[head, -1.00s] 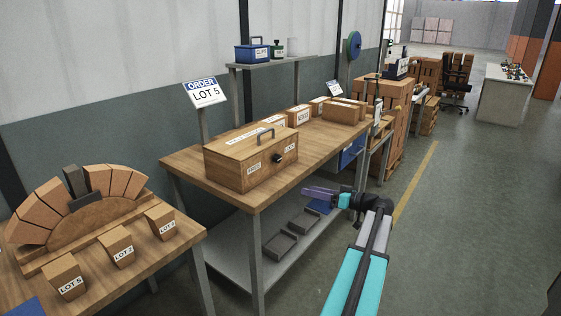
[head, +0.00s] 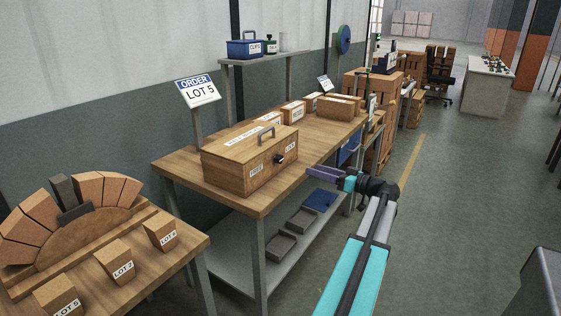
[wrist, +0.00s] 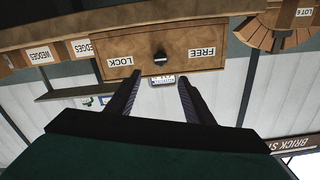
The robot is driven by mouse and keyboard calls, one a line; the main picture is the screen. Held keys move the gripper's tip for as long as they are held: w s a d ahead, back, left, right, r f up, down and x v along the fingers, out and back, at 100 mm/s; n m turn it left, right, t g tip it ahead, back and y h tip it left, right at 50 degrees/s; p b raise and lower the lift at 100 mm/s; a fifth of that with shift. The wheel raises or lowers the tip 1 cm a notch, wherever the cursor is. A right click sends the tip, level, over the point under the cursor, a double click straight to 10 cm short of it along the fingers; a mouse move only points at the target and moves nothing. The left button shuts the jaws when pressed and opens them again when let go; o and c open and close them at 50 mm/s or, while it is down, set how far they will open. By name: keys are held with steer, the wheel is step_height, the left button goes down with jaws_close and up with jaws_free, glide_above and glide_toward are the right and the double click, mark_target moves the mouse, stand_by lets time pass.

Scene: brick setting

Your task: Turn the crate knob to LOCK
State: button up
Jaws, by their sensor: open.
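The wooden crate (head: 228,174) sits on the workbench, a handle on its lid. Its front has a FREE label (head: 257,168) at left and a LOCK label (head: 290,145) at right. The dark knob (head: 279,160) is between them; I cannot tell clearly which way it points. In the wrist view the crate is upside down, with the knob (wrist: 160,57) between LOCK (wrist: 119,60) and FREE (wrist: 202,51). My gripper (head: 312,173) is open and empty, right of the knob and apart from it. In the wrist view its fingertips (wrist: 160,77) are spread just below the knob.
The workbench (head: 178,169) has several boxes (head: 337,108) behind the crate. Grey trays (head: 281,247) and a blue one (head: 319,201) lie on its lower shelf. A nearer table (head: 98,286) holds a brick arch (head: 98,189) and lot blocks. The floor (head: 450,200) at right is clear.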

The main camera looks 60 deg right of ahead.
mark_target(281, 160)
steer(key=shift+w, duration=0.25)
steer(key=shift+w+p, duration=1.05)
steer(key=shift+w, duration=5.7)
steer(key=shift+c, duration=0.5)
steer(key=c, duration=1)
steer(key=shift+o, duration=0.2)
